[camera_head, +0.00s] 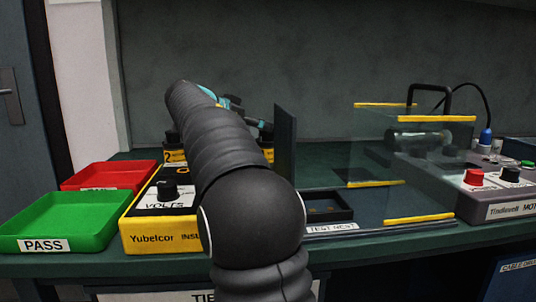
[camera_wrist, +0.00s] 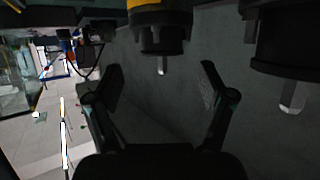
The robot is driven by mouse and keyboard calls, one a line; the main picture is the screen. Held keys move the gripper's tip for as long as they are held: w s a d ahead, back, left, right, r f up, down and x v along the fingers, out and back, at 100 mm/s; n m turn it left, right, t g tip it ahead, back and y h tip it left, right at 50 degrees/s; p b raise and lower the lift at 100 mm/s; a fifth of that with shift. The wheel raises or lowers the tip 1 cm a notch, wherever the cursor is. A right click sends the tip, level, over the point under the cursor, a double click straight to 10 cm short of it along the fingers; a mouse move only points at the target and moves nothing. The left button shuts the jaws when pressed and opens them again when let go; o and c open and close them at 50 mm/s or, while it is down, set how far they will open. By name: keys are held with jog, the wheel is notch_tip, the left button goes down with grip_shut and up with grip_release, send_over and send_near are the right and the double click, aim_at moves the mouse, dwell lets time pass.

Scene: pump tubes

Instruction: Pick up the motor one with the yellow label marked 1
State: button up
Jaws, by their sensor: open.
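In the wrist view, my gripper (camera_wrist: 158,85) is open and empty, its two fingers spread wide. A dark motor (camera_wrist: 160,38) with a bare metal shaft and a strip of yellow shows at the top, lined up between the fingers but apart from them. A second dark motor (camera_wrist: 285,45) with a shaft is at the upper right, outside the fingers. In the head view, a yellow label marked 2 (camera_head: 175,155) shows left of my arm, and a piece of yellow (camera_head: 268,154) shows right of it. No number 1 is readable; my arm hides much of that area.
A yellow Yubelcor tester (camera_head: 150,236) stands left of my arm, beside a green PASS tray (camera_head: 60,222) and a red tray (camera_head: 108,174). A dark upright panel (camera_head: 285,145) and a clear guard with yellow edges (camera_head: 418,218) stand to the right, near a grey control box (camera_head: 488,208).

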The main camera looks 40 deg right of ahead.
jog(key=x, duration=0.5)
jog(key=shift+w+d+r+p, duration=0.1)
jog(key=shift+d+r+p, duration=0.1)
jog(key=shift+p, duration=0.1)
jog(key=shift+a, duration=0.1)
grip_shut()
jog(key=shift+r, duration=0.25)
